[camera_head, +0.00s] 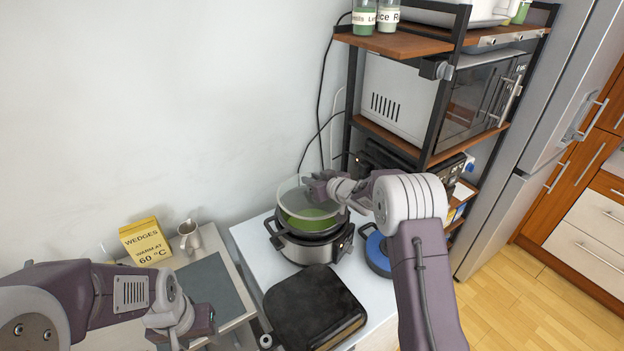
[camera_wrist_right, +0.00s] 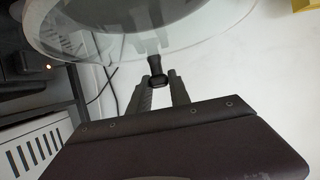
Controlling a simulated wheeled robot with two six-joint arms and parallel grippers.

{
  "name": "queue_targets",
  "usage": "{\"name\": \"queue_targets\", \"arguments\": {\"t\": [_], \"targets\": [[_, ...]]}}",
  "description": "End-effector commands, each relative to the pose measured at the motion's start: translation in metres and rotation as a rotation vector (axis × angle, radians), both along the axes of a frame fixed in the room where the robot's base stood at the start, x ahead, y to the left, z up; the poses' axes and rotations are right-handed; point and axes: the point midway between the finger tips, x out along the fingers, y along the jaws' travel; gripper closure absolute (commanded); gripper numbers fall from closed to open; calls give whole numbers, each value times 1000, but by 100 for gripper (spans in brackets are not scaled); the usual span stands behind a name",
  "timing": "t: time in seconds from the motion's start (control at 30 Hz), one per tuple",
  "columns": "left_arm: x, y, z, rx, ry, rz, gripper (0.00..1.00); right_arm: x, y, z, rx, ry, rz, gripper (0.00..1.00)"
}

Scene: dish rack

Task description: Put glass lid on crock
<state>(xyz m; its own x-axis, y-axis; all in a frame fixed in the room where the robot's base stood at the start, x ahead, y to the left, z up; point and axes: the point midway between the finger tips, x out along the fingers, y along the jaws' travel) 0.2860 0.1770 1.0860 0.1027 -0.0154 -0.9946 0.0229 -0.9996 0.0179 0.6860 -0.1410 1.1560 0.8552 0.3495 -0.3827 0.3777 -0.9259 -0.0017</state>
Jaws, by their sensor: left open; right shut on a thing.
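The crock (camera_head: 308,240) is a silver slow cooker with a dark rim and green contents, standing on the white counter. The round glass lid (camera_head: 293,196) is tilted above the crock's back rim; from this angle I cannot tell whether it touches. My right gripper (camera_head: 318,186) is shut on the lid's black knob, and the right wrist view shows the knob between the fingertips (camera_wrist_right: 158,80) with the glass (camera_wrist_right: 150,28) beyond. My left gripper (camera_head: 186,339) is open and empty at the lower left, away from the crock; its fingertips are partly cut off by the frame.
A black closed appliance (camera_head: 315,308) stands in front of the crock. A blue round pot (camera_head: 377,254) is right of it, partly behind my right arm. A shelf rack (camera_head: 432,110) with microwave rises behind right.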

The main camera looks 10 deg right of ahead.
Motion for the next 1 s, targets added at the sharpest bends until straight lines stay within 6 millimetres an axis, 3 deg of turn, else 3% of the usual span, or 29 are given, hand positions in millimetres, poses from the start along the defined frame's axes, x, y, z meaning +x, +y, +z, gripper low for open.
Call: {"name": "queue_targets", "arguments": {"t": [0.5, 1.0], "targets": [[0, 0, -32, 0, 0, 0, 49, 0, 0, -44, 2, -2, 1, 100], [0, 0, -32, 0, 0, 0, 49, 0, 0, -45, 1, -3, 1, 100]]}}
